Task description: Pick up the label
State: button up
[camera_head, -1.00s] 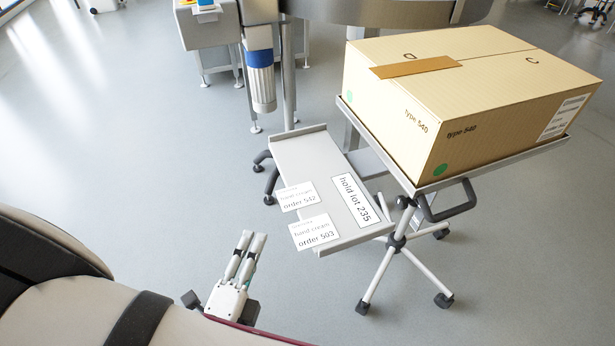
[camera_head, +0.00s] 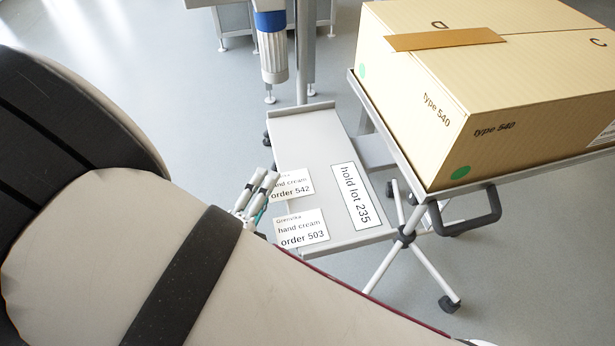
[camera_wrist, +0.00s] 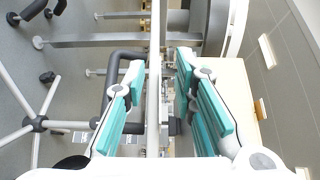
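Three white labels lie on a grey tray (camera_head: 300,127). "Hand cream order 542" (camera_head: 296,184) is at its left edge, partly covered by my gripper in the head view. "Hand cream order 503" (camera_head: 301,228) is at the near left corner. "Hold lot 235" (camera_head: 351,196) is a larger label to the right. My gripper (camera_head: 267,176) is at the tray's left edge, beside the order 542 label. In the wrist view its teal-padded fingers (camera_wrist: 160,62) are apart, with the thin edge-on tray (camera_wrist: 154,75) between them. I cannot tell whether a label is between them.
A big cardboard box (camera_head: 490,80) stands on a wheeled stand with a black handle (camera_head: 466,222), right of the tray. A machine leg with a blue and silver cylinder (camera_head: 272,50) is behind the tray.

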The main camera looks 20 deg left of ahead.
jog(key=shift+w+a, duration=0.15)
jog(key=shift+w, duration=0.55)
grip_shut()
jog(key=shift+r, duration=0.1)
